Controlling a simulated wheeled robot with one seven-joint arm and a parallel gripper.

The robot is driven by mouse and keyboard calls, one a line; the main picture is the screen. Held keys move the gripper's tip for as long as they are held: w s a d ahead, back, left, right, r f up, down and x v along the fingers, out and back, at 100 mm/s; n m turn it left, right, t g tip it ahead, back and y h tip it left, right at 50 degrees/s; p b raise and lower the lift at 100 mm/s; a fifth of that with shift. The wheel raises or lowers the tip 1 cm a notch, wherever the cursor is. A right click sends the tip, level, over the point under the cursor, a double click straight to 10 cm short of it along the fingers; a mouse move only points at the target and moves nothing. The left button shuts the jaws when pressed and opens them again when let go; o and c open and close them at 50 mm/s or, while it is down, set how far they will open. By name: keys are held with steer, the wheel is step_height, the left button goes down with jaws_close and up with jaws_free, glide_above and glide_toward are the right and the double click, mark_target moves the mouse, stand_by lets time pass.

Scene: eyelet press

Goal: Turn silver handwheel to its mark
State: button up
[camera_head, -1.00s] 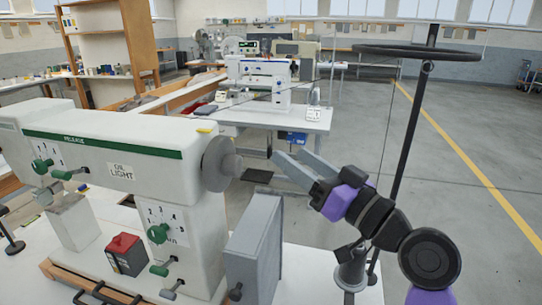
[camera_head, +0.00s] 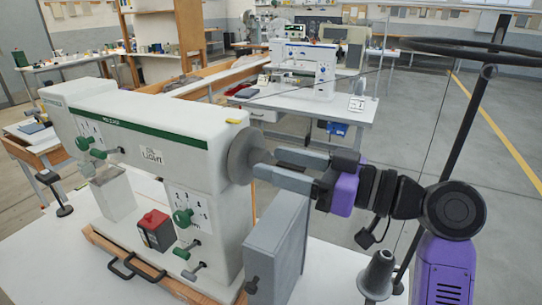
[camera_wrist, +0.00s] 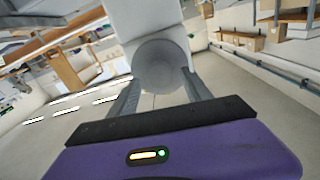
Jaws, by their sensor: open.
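The silver handwheel (camera_head: 244,152) is a grey disc with a smaller hub on the right end of the white press (camera_head: 150,150). In the wrist view the handwheel (camera_wrist: 161,66) faces me, ahead of the fingers. My gripper (camera_head: 266,163) is open, its two grey fingers pointing left at the wheel, with the tips at or very near the hub. In the wrist view my gripper (camera_wrist: 160,84) has one finger on either side of the wheel's lower part. I cannot tell whether the fingers touch it. I cannot make out a mark on the wheel.
A grey box (camera_head: 277,250) stands below my fingers. A dark pole (camera_head: 450,150) with a ring on top rises near my arm. A red and black box (camera_head: 156,230), green knobs and a black handle (camera_head: 137,268) are at the press's front.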

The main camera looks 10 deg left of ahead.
steer(key=shift+x, duration=1.1)
jaws_close()
steer(key=shift+f+n+b, duration=0.15)
steer(key=shift+n+b, duration=0.25)
steer(key=shift+b, duration=0.4)
steer(key=n+b, duration=0.9)
steer(key=b, duration=0.5)
steer(key=shift+s+b, duration=0.1)
steer(key=shift+b, duration=0.25)
